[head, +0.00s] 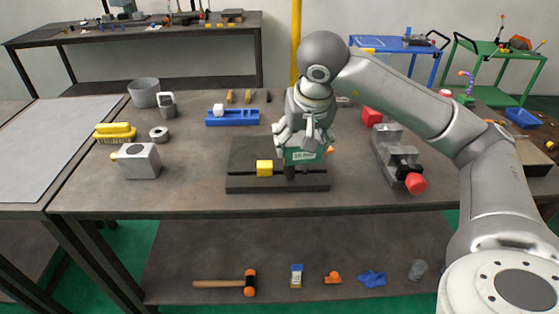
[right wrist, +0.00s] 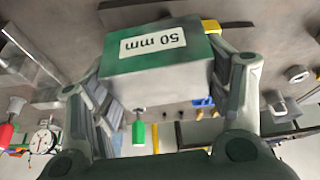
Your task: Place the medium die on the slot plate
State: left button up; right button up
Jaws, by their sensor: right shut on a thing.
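A green-topped block labelled "50 mm" (right wrist: 160,55), which I take as the medium die, sits between the fingers of my right gripper (right wrist: 168,82). In the head view the block (head: 302,156) shows green at the right part of the dark slot plate (head: 250,185), and my right gripper (head: 305,138) is shut on it from above. I cannot tell whether the block touches the plate. A yellow block (head: 264,168) is on the plate to its left. My left gripper is not in view.
A grey vise with a red knob (head: 416,183) stands right of the plate. A blue holder (head: 232,117) is behind it. A grey box (head: 137,161), a yellow brush (head: 115,130) and a metal ring (head: 158,135) are to the left. The table is clear between the box and the plate.

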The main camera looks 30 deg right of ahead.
aim_at(317, 132)
jog(key=shift+m, duration=0.6)
jog(key=d+r, duration=0.1)
jog(key=s+d+r, duration=0.1)
jog(key=d+r, duration=0.1)
jog(key=shift+d, duration=0.3)
jog(key=shift+h, duration=0.3)
jog(key=w+f, duration=0.2)
jog(key=w, duration=0.2)
jog(key=w+f+p, duration=0.1)
jog(key=w+f, duration=0.2)
jog(key=w, duration=0.1)
jog(key=w+f+p, duration=0.1)
jog(key=w+f, duration=0.1)
jog(key=w, duration=0.2)
jog(key=shift+w+a+f, duration=0.2)
jog(key=shift+a+f, duration=0.05)
jog(key=shift+f, duration=0.05)
jog(key=shift+w+f+p, duration=0.3)
jog(key=shift+w+f, duration=0.3)
jog(key=shift+f, duration=0.1)
notch_tip(317, 132, down, 3)
jog(key=shift+w+r+p, duration=0.1)
jog(key=shift+w+p, duration=0.05)
jog(key=shift+p, duration=0.25)
jog(key=shift+f, duration=0.3)
